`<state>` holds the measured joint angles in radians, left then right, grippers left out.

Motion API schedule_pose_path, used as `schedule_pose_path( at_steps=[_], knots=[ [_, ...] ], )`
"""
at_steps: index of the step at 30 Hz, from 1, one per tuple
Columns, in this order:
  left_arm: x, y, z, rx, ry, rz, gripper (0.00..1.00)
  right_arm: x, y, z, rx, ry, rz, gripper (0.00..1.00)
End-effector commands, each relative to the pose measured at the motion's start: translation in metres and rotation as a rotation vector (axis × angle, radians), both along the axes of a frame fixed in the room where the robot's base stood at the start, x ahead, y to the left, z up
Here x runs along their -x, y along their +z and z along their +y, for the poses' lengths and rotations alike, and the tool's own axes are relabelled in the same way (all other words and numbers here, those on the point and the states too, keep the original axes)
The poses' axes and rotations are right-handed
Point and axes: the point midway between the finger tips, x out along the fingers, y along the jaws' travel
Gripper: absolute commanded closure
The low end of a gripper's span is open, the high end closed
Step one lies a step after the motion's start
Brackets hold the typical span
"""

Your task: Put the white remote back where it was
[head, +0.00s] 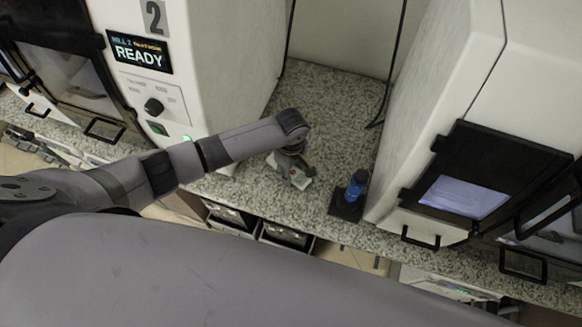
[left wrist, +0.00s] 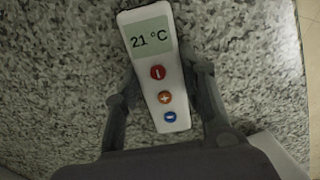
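The white remote (left wrist: 160,75) has a display reading 21 °C and red, orange and blue buttons. In the left wrist view it lies between the two fingers of my left gripper (left wrist: 160,80), face to the camera and slightly tilted. The fingertips appear to touch both of its long edges, so the gripper looks shut on it. In the head view my left gripper (head: 293,170) is low over the speckled counter, hiding most of the remote (head: 301,183). I cannot tell whether the remote touches the counter. My right gripper is not in view.
A blue object on a black base (head: 347,205) stands on the counter (head: 335,110) to the right. A white machine marked 2 (head: 205,50) is at the left, another white machine (head: 430,100) at the right. Dark bins (head: 285,236) sit below the counter's front edge.

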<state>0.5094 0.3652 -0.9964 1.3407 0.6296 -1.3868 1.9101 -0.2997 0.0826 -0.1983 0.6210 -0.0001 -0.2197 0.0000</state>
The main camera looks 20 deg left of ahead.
Motion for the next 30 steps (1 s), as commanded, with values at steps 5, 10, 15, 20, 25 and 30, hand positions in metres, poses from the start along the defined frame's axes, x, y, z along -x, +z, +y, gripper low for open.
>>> schedule_pose_path(
  at_steps=[5, 10, 15, 20, 25, 30],
  knots=[
    [0.0, 0.0, 0.0, 0.0, 0.0, 0.0, 0.51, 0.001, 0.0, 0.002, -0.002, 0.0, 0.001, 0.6],
    [0.0, 0.0, 0.0, 0.0, 0.001, 0.0, 0.42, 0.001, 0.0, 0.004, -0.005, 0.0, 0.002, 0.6],
    [0.0, 0.0, 0.0, 0.0, 0.001, 0.0, 0.42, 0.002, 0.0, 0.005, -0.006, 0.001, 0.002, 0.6],
    [-0.001, 0.005, 0.001, 0.0, 0.001, -0.001, 0.42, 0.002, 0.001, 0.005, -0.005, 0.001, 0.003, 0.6],
    [-0.001, 0.029, 0.0, 0.003, 0.001, -0.003, 0.42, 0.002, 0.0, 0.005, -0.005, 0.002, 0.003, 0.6],
    [0.0, 0.067, 0.0, 0.003, 0.0, -0.003, 0.42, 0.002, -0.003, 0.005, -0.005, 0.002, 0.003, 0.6]
  ],
)
